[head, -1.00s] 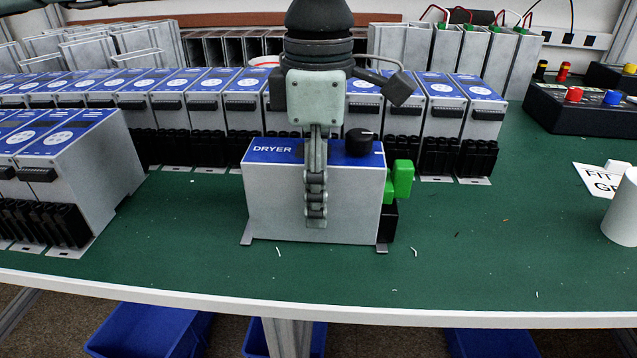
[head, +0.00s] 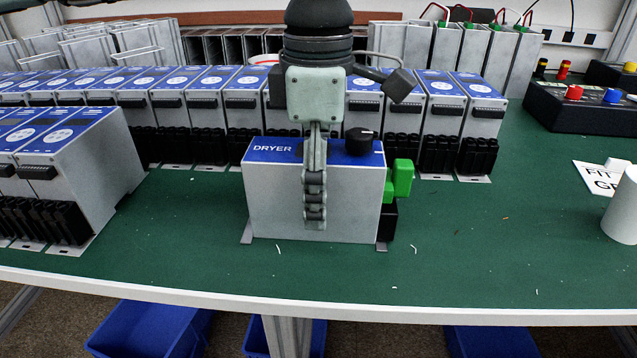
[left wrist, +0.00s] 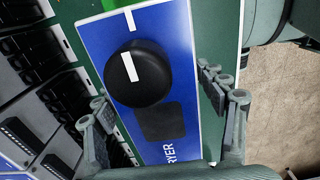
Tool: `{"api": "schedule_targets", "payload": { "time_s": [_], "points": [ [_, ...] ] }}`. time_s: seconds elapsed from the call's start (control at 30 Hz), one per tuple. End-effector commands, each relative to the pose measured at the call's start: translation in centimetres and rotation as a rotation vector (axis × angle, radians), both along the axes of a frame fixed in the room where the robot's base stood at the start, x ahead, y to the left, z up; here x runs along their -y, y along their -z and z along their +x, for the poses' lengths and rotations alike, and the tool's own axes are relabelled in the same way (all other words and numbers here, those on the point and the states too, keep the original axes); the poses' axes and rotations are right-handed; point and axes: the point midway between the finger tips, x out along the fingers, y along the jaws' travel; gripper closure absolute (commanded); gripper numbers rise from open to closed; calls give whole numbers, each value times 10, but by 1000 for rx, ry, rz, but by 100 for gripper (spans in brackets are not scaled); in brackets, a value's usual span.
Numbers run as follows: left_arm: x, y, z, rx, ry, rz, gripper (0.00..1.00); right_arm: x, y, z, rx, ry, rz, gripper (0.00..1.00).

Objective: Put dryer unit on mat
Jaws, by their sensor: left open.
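The dryer unit (head: 275,200) is a grey box with a blue top, a black knob and green connectors on its right side. It stands upright on the green bench surface (head: 480,240); I cannot make out a separate mat. My left gripper (head: 316,190) points down over it, one finger in front of its front face, the other hidden behind it. In the left wrist view, the open fingers (left wrist: 155,92) straddle the blue top (left wrist: 165,60), with a visible gap at the right finger. My right gripper is not in view.
A row of similar grey-blue units (head: 240,95) stands close behind, with more at the left (head: 85,165). A black box with coloured terminals (head: 580,105), a printed card (head: 595,178) and a white cylinder (head: 622,215) are at the right.

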Motion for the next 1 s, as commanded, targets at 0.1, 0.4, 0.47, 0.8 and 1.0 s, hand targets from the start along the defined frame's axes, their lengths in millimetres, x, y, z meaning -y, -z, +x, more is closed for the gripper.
{"api": "schedule_targets", "payload": {
  "time_s": [0.1,0.4,0.47,0.8,1.0],
  "points": [
    [1,-20,1,3,-1,-2,28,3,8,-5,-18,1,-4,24],
    [1,-86,0,3,0,-1,28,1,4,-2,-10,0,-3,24],
    [1,-96,0,2,2,-1,28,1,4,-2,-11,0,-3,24],
    [0,-121,0,0,3,0,28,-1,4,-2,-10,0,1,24],
    [0,-121,0,0,3,1,28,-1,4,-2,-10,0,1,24]
  ]
}}
